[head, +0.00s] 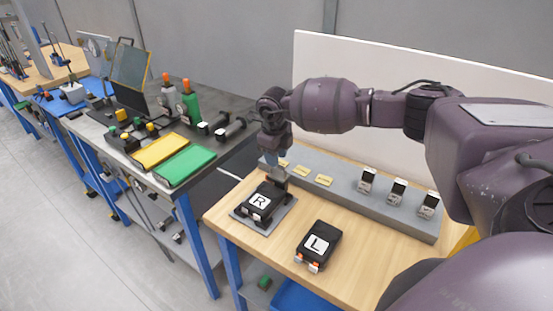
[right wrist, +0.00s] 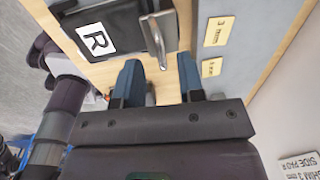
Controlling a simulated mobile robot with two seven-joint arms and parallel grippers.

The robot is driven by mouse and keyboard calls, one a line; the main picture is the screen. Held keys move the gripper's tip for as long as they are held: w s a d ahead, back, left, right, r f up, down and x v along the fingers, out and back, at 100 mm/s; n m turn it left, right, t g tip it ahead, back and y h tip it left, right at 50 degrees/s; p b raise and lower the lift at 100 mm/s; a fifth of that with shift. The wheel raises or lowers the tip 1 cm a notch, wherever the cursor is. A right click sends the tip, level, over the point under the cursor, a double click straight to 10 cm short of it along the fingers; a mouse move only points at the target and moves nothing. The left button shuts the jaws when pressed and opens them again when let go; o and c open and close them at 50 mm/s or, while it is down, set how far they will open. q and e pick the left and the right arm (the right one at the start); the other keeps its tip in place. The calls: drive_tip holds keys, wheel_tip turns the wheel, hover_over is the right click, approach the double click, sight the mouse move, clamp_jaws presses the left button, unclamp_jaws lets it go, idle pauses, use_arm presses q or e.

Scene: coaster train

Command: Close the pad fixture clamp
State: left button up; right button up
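The black brake pad marked R (head: 259,201) sits in the grey pad fixture (head: 280,216) at the front left of the wooden bench. It also shows in the right wrist view (right wrist: 98,39). The fixture clamp has a silver metal lever (right wrist: 157,38) that stands out at the pad's edge, its end close to my fingertips. My right gripper (head: 276,168) is above the back side of the fixture. In the right wrist view its two blue fingers (right wrist: 160,68) are apart, with the lever's end near the gap; contact cannot be told. My left gripper is not in view.
A second pad marked L (head: 318,245) lies on the bench to the right. A grey strip (head: 340,187) behind holds yellow labels (head: 324,181) and several small blocks (head: 397,192). A white board (head: 430,75) stands behind. A dark table with green (head: 185,166) and yellow trays is at left.

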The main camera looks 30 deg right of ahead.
drive_tip(key=shift+f, duration=1.05)
clamp_jaws()
drive_tip(key=shift+s+a+f+t+h, duration=0.2)
drive_tip(key=shift+a+t+h, duration=0.2)
drive_tip(key=shift+h, duration=0.3)
drive_tip(key=shift+d, duration=0.1)
unclamp_jaws()
drive_tip(key=shift+r, duration=0.15)
